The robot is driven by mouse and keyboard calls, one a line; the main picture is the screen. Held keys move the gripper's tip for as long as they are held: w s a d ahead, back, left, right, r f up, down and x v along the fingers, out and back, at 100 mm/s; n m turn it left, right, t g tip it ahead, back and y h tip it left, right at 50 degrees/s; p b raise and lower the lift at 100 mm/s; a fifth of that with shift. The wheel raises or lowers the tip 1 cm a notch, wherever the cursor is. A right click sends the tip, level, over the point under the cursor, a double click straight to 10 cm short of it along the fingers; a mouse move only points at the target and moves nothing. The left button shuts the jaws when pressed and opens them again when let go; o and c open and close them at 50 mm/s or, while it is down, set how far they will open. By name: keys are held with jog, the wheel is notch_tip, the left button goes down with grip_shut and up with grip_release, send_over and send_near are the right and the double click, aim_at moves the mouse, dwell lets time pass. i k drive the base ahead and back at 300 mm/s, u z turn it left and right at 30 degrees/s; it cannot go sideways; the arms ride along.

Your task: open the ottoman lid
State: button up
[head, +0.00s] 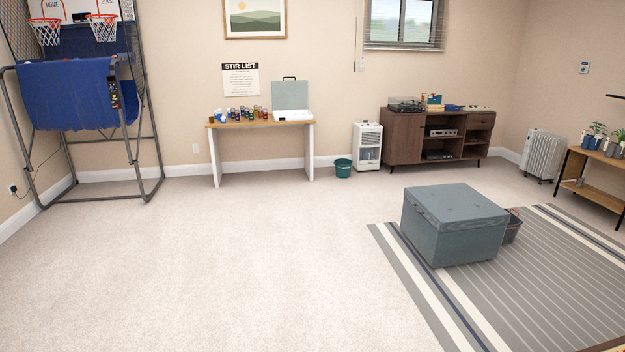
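The ottoman (462,240) is a blue-grey box standing on a striped rug, right of the middle in the head view. Its lid (455,204) lies flat and closed on top, with a button-like dimple in the middle. A dark spot, perhaps a pull tab, shows on the lid's left edge. The ottoman's far sides and its inside are hidden. My gripper does not show in the head view.
The striped rug (540,290) lies under the ottoman. A dark basket (512,228) stands close at its right. A wide bare carpet (230,270) is clear to the left. A wooden console (410,140), table (262,124) and basketball game (75,100) line the back.

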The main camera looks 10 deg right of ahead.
aim_at(457, 206)
jog(key=i, duration=0.95)
jog(key=z, duration=0.65)
jog(key=i, duration=2.85)
